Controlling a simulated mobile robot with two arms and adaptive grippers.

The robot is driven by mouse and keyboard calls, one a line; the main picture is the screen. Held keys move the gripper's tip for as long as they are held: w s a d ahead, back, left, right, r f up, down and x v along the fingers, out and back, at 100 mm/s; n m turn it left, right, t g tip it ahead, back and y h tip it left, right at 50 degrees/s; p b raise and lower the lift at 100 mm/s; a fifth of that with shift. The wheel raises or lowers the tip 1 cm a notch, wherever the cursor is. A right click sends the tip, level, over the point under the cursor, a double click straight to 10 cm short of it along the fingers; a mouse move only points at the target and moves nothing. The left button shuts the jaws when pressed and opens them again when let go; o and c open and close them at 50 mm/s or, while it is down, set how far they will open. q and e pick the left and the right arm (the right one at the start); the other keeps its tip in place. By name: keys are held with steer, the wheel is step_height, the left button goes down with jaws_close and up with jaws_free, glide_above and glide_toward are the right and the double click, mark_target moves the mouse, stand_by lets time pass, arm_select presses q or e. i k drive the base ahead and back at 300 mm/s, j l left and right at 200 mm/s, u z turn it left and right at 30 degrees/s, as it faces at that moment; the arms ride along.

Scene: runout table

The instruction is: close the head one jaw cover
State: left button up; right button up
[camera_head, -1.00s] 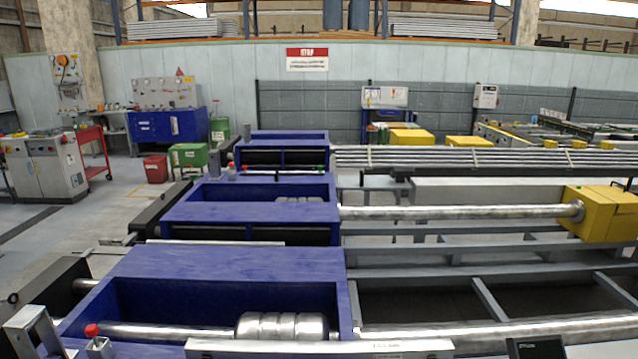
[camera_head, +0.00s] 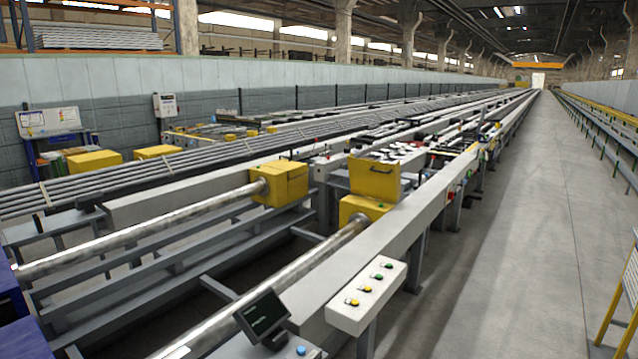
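A yellow jaw head (camera_head: 365,208) sits on the near grey beam, with a steel bar (camera_head: 270,285) running into its near side. A yellow cover panel (camera_head: 375,178) with a dark handle stands raised above it, apparently tilted open. A second yellow head (camera_head: 279,183) on the beam behind and to the left looks closed, with another steel bar (camera_head: 150,232) running to it. I cannot read any head number. Neither of my grippers is in view.
A button panel (camera_head: 367,295) juts out along the near beam (camera_head: 400,235), and a dark screen (camera_head: 262,317) stands left of it. A wide grey floor aisle (camera_head: 520,220) is clear on the right. A yellow frame (camera_head: 620,310) stands at the lower right edge.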

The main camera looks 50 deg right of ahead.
mark_target(377, 181)
steer(key=z, duration=2.05)
steer(key=i+l+z, duration=0.25)
steer(key=i, duration=0.2)
steer(key=i+l+z, duration=0.1)
steer(key=i+z, duration=0.15)
steer(key=i, duration=0.2)
steer(key=i+l, duration=0.1)
steer(key=i, duration=0.45)
steer(key=i+l, duration=0.15)
steer(key=i, duration=0.45)
steer(key=i+l, duration=0.1)
steer(key=i, duration=0.45)
